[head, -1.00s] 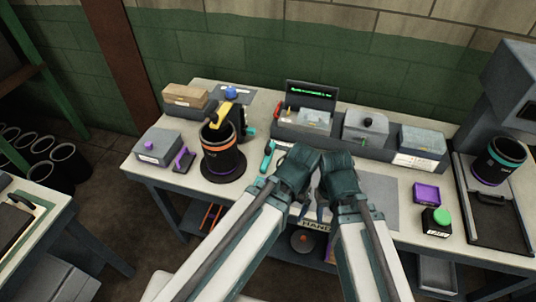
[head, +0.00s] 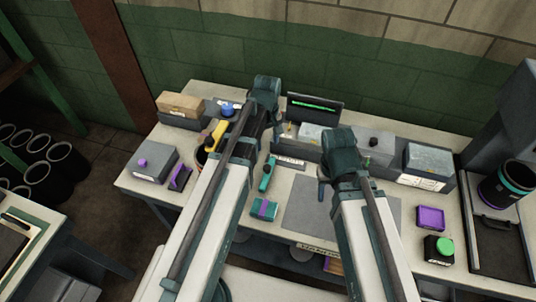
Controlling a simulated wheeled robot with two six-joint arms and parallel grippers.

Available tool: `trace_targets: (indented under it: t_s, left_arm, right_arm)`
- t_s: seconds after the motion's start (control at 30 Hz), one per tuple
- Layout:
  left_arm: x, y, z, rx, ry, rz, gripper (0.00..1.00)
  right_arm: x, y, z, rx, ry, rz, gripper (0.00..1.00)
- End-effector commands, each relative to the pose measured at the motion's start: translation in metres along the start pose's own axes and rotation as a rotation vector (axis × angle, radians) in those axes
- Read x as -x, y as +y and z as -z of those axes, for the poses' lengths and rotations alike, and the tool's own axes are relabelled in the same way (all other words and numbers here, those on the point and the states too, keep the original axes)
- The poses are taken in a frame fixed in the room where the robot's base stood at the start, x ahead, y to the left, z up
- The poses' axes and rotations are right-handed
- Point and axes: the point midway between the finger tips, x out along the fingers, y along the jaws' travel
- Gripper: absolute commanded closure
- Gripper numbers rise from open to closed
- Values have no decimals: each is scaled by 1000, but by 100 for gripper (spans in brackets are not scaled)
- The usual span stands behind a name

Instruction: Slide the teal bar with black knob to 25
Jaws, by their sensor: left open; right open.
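A slim teal piece with a dark part (head: 267,175) lies on the workbench, left of the grey mat; it is too small to tell whether this is the bar with the knob, and no scale or number 25 is readable. My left gripper (head: 268,122) is open at the back of the bench, above the area beside the yellow-handled tool; its fingertips are mostly hidden by my own arm. My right gripper (head: 324,184) is open above the back part of the grey mat (head: 308,212). Neither gripper visibly holds anything.
A long grey fixture row (head: 425,165) and a dark screen (head: 316,108) line the back. The mat looks bare.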

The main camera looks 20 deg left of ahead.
Motion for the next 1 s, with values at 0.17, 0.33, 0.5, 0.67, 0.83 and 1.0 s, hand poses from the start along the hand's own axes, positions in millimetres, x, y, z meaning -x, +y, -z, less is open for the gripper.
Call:
trace_targets:
  t_s: [0.17,0.33,0.5,0.67,0.83,1.0]
  left_arm:
    - [-1,0,1,7,0,-1,32]
    - [-8,0,0,5,0,-1,32]
    - [-24,0,0,4,0,-1,32]
    - [-44,0,0,3,0,-1,32]
    - [-68,0,0,3,0,-1,32]
    - [-91,0,0,3,0,-1,32]
  right_arm:
    - [-1,0,0,0,0,0,50]
    - [-8,-1,0,0,0,0,50]
    - [-23,-2,1,-1,0,0,50]
    - [-44,-4,2,-2,0,0,50]
    - [-67,-6,4,-2,0,0,50]
    - [-90,-9,5,-3,0,0,50]
